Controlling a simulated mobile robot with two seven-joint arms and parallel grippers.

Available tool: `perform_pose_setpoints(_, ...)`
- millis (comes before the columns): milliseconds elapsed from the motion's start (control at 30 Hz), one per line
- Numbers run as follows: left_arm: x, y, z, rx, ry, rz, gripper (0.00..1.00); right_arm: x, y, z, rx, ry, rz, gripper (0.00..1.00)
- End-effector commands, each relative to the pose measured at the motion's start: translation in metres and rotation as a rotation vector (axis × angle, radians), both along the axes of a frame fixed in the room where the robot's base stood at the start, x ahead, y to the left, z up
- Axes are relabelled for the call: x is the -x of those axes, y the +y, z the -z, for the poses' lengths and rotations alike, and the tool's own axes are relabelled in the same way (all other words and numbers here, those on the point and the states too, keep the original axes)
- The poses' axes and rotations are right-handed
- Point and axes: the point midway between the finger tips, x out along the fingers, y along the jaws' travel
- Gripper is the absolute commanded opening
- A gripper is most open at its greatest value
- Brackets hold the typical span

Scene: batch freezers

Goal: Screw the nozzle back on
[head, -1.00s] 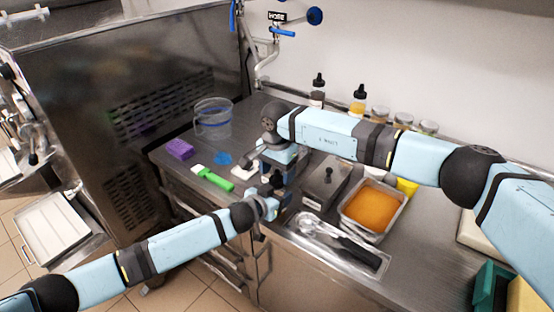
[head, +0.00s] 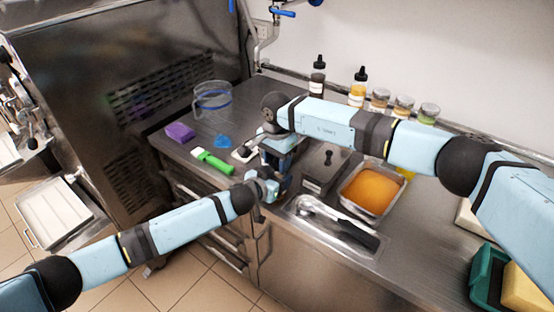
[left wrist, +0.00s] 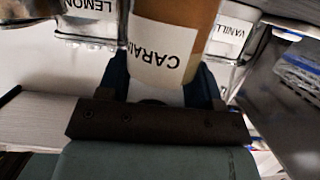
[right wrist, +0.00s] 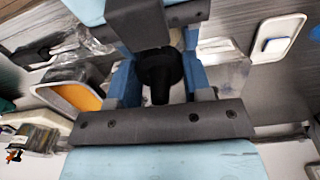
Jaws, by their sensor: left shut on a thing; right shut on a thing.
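My left gripper (left wrist: 160,85) is shut on a brown bottle (left wrist: 172,20) whose white label reads "CARA", upside down in the left wrist view. My right gripper (right wrist: 160,88) is shut on a black nozzle (right wrist: 160,70), seen between its fingers in the right wrist view. In the head view the left gripper (head: 268,186) is low at the counter's front edge, with the right gripper (head: 281,165) close above it. The arms hide the bottle and nozzle there. I cannot tell whether the nozzle touches the bottle's neck.
A lidded steel container (head: 325,170) and an orange-filled pan (head: 372,190) stand right of the grippers. A metal scoop (head: 318,207) lies in front. A green-handled brush (head: 213,162), purple sponge (head: 180,132) and clear tub (head: 212,101) are left. Dark-capped bottles (head: 358,88) stand along the wall.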

Motion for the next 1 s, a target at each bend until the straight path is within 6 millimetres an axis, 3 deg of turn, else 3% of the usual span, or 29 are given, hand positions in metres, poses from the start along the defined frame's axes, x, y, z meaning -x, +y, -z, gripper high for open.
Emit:
perform_pose_setpoints(200, -0.0002, 0.0002, 0.0000, 0.000, 0.000, -0.001, 0.00, 0.0001, -0.0002, 0.0001, 0.001, 0.001, 0.211, 0.17)
perform_pose_setpoints(467, -0.0002, 0.0003, 0.0000, 0.000, 0.000, -0.001, 0.00, 0.0001, -0.0002, 0.0001, 0.001, 0.001, 0.226, 0.17)
perform_pose_setpoints(500, -0.0002, 0.0003, 0.0000, 0.000, 0.000, -0.001, 0.00, 0.0001, -0.0002, 0.0001, 0.001, 0.001, 0.226, 0.50)
perform_pose_setpoints(600, -0.0002, 0.0003, 0.0000, 0.000, 0.000, -0.001, 0.00, 0.0000, -0.0001, 0.0001, 0.000, 0.000, 0.225, 0.71)
perform_pose_setpoints(1000, -0.0003, 0.0003, -0.0001, 0.000, 0.000, -0.001, 0.00, -0.0005, 0.0001, -0.0094, -0.002, -0.001, 0.223, 0.71)
